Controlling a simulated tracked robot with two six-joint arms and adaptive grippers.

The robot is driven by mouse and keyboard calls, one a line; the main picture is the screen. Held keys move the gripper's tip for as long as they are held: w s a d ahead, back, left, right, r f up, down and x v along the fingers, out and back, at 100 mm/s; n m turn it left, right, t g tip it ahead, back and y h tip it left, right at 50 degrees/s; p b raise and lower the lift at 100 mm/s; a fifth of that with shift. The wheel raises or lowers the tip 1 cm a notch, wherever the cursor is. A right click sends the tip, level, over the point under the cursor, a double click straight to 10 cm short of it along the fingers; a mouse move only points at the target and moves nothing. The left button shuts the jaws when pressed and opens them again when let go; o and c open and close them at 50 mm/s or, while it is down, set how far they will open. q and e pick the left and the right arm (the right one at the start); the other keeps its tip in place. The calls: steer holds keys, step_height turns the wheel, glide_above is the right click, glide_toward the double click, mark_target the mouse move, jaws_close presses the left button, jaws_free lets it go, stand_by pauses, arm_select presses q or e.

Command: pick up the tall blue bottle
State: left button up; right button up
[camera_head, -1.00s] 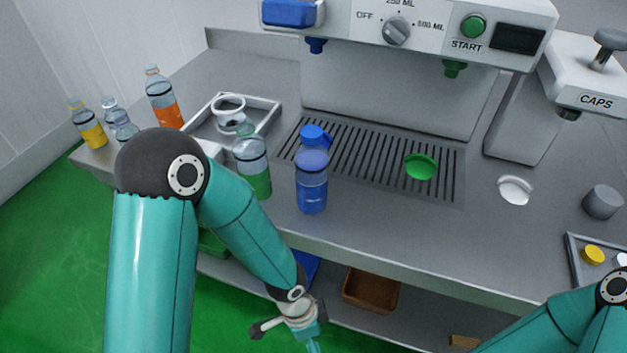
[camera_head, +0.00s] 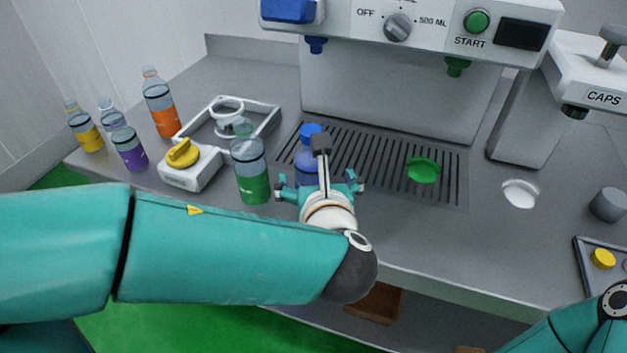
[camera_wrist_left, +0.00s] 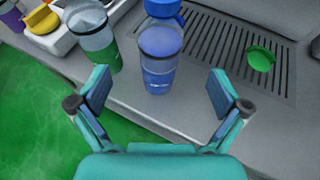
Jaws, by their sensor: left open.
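The tall blue bottle (camera_head: 305,157) stands upright at the front of the counter, mostly hidden behind my left gripper (camera_head: 320,185) in the head view. In the left wrist view the bottle (camera_wrist_left: 159,72) stands ahead of my left gripper (camera_wrist_left: 157,97), centred between the two spread fingers and beyond their tips. The left gripper is open and empty. It does not appear to touch the bottle.
A green bottle (camera_head: 252,180) stands close to the left of the blue one. A white device with a yellow knob (camera_head: 183,153) and several bottles stand further left. A green cap (camera_head: 423,170) lies on the drain grate (camera_head: 385,165).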

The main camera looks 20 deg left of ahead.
mark_target(313, 163)
arm_select(q)
steer(key=x, duration=1)
steer(key=shift+w+f+p, duration=0.2)
steer(key=shift+w+p, duration=0.05)
steer(key=shift+p, duration=0.05)
steer(key=c, duration=1.8)
jaws_close()
steer(key=shift+r, duration=0.15)
